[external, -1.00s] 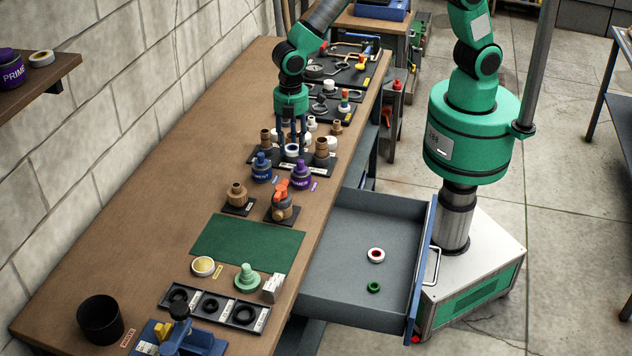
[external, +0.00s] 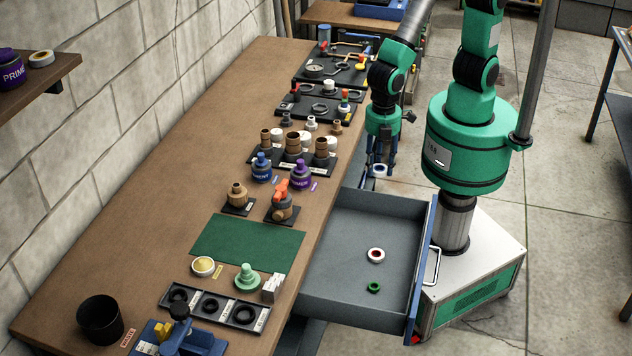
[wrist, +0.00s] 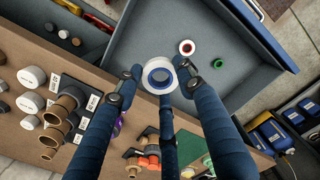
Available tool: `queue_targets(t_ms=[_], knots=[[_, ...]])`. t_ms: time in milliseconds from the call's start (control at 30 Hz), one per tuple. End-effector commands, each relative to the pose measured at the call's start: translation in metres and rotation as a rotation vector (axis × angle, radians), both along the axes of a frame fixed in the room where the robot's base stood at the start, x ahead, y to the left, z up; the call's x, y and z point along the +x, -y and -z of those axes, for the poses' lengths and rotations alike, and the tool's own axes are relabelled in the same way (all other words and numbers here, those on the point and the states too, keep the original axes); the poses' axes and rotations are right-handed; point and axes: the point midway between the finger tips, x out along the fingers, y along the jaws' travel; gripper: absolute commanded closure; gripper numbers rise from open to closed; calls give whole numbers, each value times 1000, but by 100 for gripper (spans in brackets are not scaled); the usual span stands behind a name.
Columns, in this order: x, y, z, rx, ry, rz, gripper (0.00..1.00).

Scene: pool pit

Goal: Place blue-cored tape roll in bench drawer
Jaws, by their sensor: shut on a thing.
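The blue-cored tape roll (wrist: 159,76) is a white ring with a blue core. My gripper (external: 378,170) is shut on this roll, with its fingers on either side of it in the wrist view. In the external view the roll (external: 379,171) hangs in the air just beyond the far end of the open bench drawer (external: 340,220), right of the bench edge. The drawer is grey with a blue front and is pulled well out. A red-cored white roll (external: 376,255) and a green ring (external: 374,287) lie on its floor.
The bench top (external: 190,170) holds pipe fittings, a blue can (external: 261,168), a purple can (external: 301,175) and a green mat (external: 247,242). My base stands right of the drawer. The drawer's left and far floor is clear.

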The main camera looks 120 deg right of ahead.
Motion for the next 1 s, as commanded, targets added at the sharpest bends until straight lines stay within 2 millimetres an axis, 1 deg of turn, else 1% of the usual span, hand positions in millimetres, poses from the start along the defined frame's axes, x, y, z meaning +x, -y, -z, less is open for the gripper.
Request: queue_targets(t_ms=[100, 400, 767, 967, 1000], knots=[[-12, -7, 3, 1, 1, -6, 73], [-36, -19, 10, 0, -1, -13, 73], [-35, -18, 55, -1, -3, -11, 73], [-36, -18, 89, -1, -4, -11, 73], [-36, -18, 99, -1, -6, -11, 73]])
